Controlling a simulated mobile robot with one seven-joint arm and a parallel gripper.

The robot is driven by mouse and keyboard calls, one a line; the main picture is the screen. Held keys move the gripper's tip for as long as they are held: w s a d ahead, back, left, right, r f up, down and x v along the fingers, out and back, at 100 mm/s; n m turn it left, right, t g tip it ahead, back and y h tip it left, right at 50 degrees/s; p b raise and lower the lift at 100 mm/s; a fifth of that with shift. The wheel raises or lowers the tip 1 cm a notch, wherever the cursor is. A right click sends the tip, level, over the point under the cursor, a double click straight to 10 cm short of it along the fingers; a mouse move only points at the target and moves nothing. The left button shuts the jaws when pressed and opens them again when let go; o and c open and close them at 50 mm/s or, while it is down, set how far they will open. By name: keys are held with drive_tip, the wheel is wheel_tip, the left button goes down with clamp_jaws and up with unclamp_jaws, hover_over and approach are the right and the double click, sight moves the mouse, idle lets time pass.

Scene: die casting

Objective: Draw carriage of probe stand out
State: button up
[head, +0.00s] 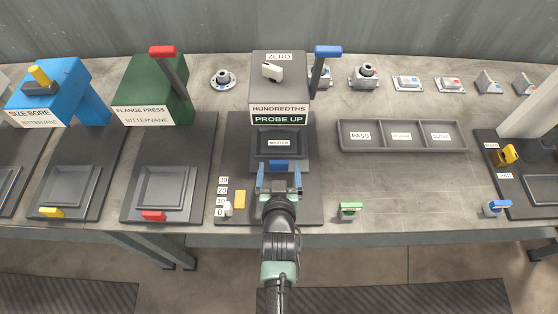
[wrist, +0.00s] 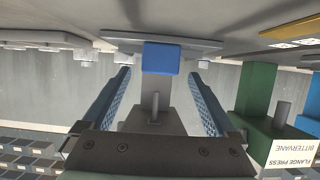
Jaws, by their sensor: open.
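The probe stand (head: 278,78) is a grey block in the middle of the bench, with signs reading ZERO, HUNDREDTHS and PROBE UP, and a blue-topped lever (head: 327,52) at its right. Its carriage (head: 279,143) is a dark tray labelled MASTER under the block, with a blue handle (head: 279,166) at its front. My gripper (head: 279,181) is open in front of the handle. In the wrist view the blue handle (wrist: 161,58) shows between and beyond the two blue fingers (wrist: 158,95), apart from both.
Left stand the green flange press (head: 150,92) and the blue size bore station (head: 55,90). Right are a three-part sorting tray (head: 402,149) and a green-topped block (head: 350,210). A 0-to-30 scale and yellow pad (head: 240,199) lie left of my gripper. Several metal parts line the back.

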sight(279, 163)
drive_tip(key=shift+x, duration=1.75)
clamp_jaws()
